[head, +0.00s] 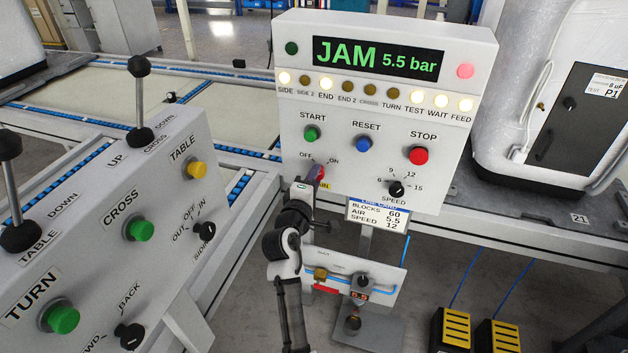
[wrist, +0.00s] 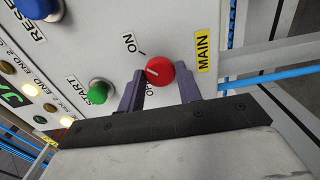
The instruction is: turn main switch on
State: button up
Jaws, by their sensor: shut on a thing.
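The main switch is a red rotary knob (wrist: 160,70) on the grey panel, beside the yellow MAIN label (wrist: 203,51). Its ON mark (wrist: 130,43) shows clear; the OFF mark is partly hidden by my gripper. My gripper (wrist: 159,78) has its two purple fingers on either side of the knob, shut on it. I cannot tell for sure which mark the knob points to. In the head view my gripper (head: 312,178) reaches up to the panel's lower left and covers most of the knob.
The panel display (head: 378,60) reads JAM 5.5 bar, with several lamps lit below it. The green START button (head: 310,134), blue RESET button (head: 362,144) and red STOP button (head: 418,155) are close by. A lever console (head: 110,225) stands at the left.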

jog(key=o, duration=1)
jog(key=shift+b+v, duration=1.3)
jog(key=shift+v, duration=5.65)
